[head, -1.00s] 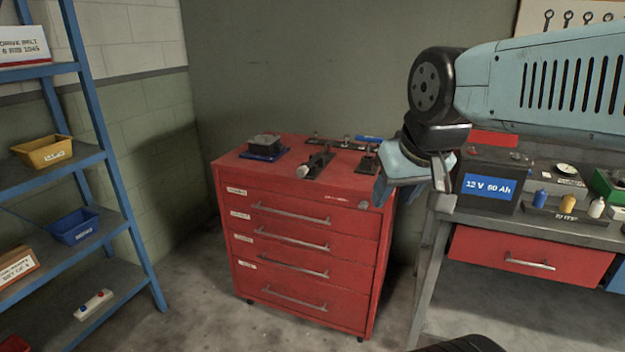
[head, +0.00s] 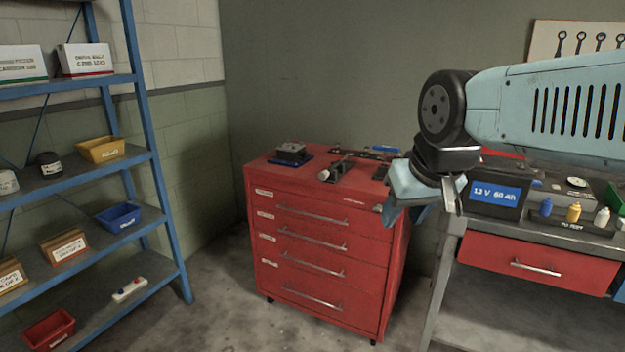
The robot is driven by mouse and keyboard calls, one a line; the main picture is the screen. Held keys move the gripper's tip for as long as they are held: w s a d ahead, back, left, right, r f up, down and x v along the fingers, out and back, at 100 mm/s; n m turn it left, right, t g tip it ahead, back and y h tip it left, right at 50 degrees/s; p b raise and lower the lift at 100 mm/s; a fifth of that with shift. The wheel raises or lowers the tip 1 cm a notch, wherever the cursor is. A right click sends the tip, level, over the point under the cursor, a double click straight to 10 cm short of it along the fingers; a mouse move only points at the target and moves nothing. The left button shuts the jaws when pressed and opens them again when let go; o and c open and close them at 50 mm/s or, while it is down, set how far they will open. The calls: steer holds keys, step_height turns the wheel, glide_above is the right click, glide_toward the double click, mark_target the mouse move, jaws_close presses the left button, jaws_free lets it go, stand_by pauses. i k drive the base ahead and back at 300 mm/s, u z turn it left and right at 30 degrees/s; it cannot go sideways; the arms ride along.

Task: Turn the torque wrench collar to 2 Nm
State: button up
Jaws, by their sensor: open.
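A dark tool with a pale rounded end (head: 325,175) lies on top of the red drawer cabinet (head: 320,225), at the middle of its front half. It may be the torque wrench, but it is too small to tell, and I cannot make out a collar or scale. My gripper (head: 420,212) hangs open and empty, pointing down, to the right of that tool. In the picture it overlaps the cabinet's right end and hides part of its top there.
A black item on a blue base (head: 290,155) and a blue item (head: 387,149) are also on the cabinet. A blue shelf rack (head: 160,165) with bins stands left. A workbench (head: 580,235) with a battery (head: 495,198) stands right. Floor between rack and cabinet is clear.

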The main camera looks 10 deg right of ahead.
mark_target(323, 174)
steer(key=u, duration=0.05)
steer(key=i, duration=0.9)
steer(key=z, duration=0.1)
